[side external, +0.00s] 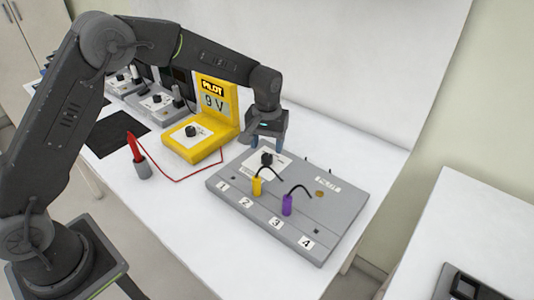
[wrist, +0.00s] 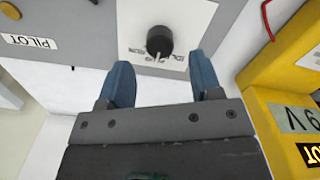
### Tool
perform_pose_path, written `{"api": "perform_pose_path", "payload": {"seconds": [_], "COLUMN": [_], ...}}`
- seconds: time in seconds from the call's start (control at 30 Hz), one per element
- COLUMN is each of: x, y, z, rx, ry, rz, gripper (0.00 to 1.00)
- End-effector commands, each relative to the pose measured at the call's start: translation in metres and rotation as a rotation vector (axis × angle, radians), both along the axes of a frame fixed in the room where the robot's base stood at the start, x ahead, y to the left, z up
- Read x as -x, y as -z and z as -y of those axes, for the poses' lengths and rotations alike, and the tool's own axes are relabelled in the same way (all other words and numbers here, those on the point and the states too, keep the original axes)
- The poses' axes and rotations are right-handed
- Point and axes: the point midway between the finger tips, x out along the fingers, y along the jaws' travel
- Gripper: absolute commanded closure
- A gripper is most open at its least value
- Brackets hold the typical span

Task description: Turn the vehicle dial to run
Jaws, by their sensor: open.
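The dial is a black round knob (wrist: 159,40) on a white label plate (wrist: 130,30), with small lettering that I cannot read surely. A pale mark shows at the knob's lower edge in the wrist view. In the side view the dial (side external: 267,159) sits near the back edge of the grey chassis box (side external: 335,205). My gripper (wrist: 163,72) is open, its two blue fingers apart and empty. The knob lies just beyond the fingertips, about centred between them. In the side view my gripper (side external: 267,143) hangs just behind and above the dial.
Yellow (side external: 256,186) and purple (side external: 287,205) plugs with black leads stand upright on the box. A yellow 9 V unit (side external: 195,140) stands close at left, with a red lead running to a red probe (side external: 135,150) in a grey holder. Bare table lies at back right.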

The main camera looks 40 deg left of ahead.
Motion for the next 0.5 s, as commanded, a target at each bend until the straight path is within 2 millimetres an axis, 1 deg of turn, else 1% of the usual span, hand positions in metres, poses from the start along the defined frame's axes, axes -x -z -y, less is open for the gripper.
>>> {"api": "perform_pose_path", "payload": {"seconds": [0.03,0.2,0.33,0.5], "x": [0.001,0.001,0.0,0.0], "y": [0.01,0.031,0.038,0.039], "z": [0.0,0.0,0.0,0.0], "rx": [-0.001,0.0,0.0,0.0], "ry": [0.0,0.0,0.0,0.0], "rz": [-0.004,-0.002,0.0,0.001], "gripper": [0.41,0.41,0.41,0.41]}}
